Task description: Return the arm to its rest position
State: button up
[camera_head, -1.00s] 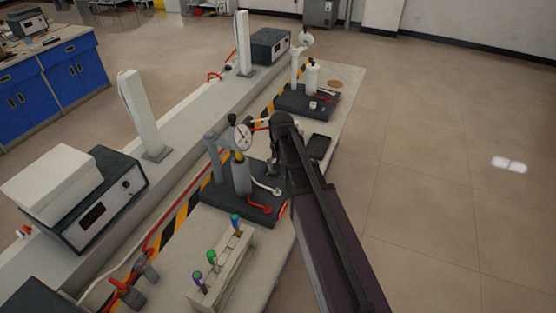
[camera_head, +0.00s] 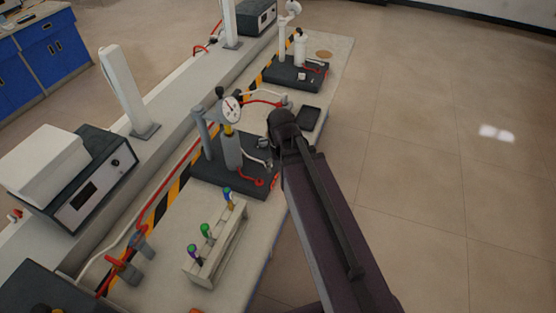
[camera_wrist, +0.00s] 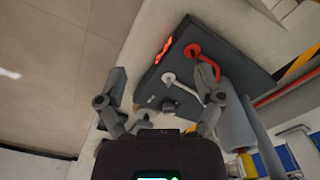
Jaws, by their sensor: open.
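My arm (camera_head: 325,215) reaches in from the bottom right of the head view, over the right edge of the bench. My gripper (camera_head: 267,152) is mostly hidden behind the arm's end there, beside the black stand base with the dial gauge. In the wrist view, my gripper (camera_wrist: 168,88) has its two grey fingers spread wide apart. Nothing is held between them. The black stand base (camera_wrist: 205,75), with a red and a white lever, lies beyond the fingers and apart from them as far as I can tell.
The dial gauge stand (camera_head: 231,108) rises left of my gripper. A rack (camera_head: 216,244) with several coloured-top tubes stands nearer. A second stand (camera_head: 296,72) and a dark flat pad (camera_head: 309,119) lie farther along the bench. Open floor (camera_head: 430,160) lies to the right.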

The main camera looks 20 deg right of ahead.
jog(key=shift+s, duration=0.35)
jog(key=shift+s+n, duration=0.3)
jog(key=shift+s, duration=0.4)
dwell(2.0)
